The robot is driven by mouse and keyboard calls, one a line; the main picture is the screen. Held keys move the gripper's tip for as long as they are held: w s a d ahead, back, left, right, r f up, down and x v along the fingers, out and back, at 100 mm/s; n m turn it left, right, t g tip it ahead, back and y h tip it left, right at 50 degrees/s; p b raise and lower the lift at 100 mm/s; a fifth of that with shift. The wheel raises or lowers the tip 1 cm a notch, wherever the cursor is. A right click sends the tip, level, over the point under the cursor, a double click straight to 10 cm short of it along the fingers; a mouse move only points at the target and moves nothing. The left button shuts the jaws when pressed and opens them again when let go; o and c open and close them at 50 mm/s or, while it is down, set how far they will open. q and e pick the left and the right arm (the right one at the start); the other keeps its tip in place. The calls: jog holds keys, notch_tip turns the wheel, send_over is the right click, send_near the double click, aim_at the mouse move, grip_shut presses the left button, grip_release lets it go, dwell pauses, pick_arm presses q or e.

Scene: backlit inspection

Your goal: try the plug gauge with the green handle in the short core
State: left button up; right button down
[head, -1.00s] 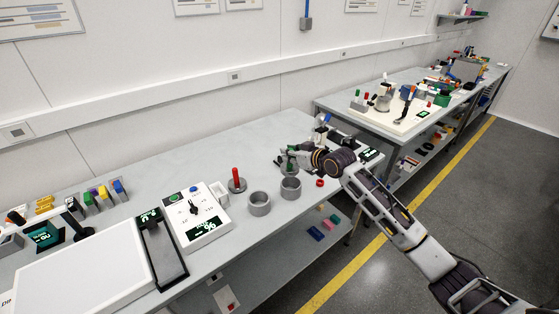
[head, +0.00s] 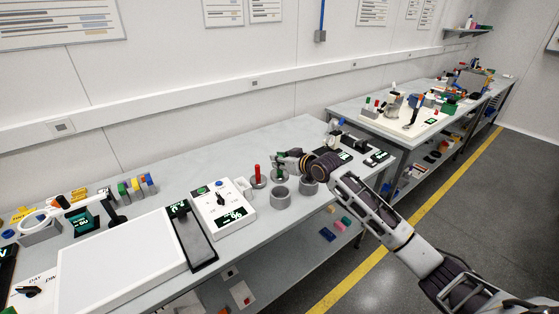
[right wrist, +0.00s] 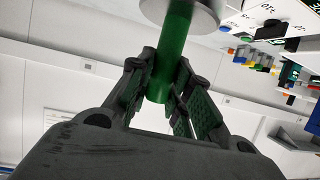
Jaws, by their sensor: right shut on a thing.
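My right gripper (head: 278,163) is above the bench, behind two grey ring-shaped cores and beside a red-handled plug gauge (head: 257,176). In the right wrist view the gripper (right wrist: 172,95) is shut on the green handle (right wrist: 174,50) of a plug gauge, with its grey metal end (right wrist: 182,12) at the picture's top. One core (head: 280,197) stands in front. The other core (head: 308,186) stands to its right, partly covered by my arm. Both look empty, as far as they show. I cannot tell which is shorter. My left gripper is out of view.
A white dial gauge box (head: 222,210) with a green display stands left of the cores. A dark tray (head: 192,236) and a white light panel (head: 115,262) lie further left.

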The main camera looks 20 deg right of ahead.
jog(key=shift+w+d, duration=0.1)
jog(key=shift+d, duration=0.1)
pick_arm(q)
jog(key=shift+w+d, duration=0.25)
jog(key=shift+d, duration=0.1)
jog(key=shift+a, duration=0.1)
pick_arm(e)
jog(key=shift+a, duration=0.1)
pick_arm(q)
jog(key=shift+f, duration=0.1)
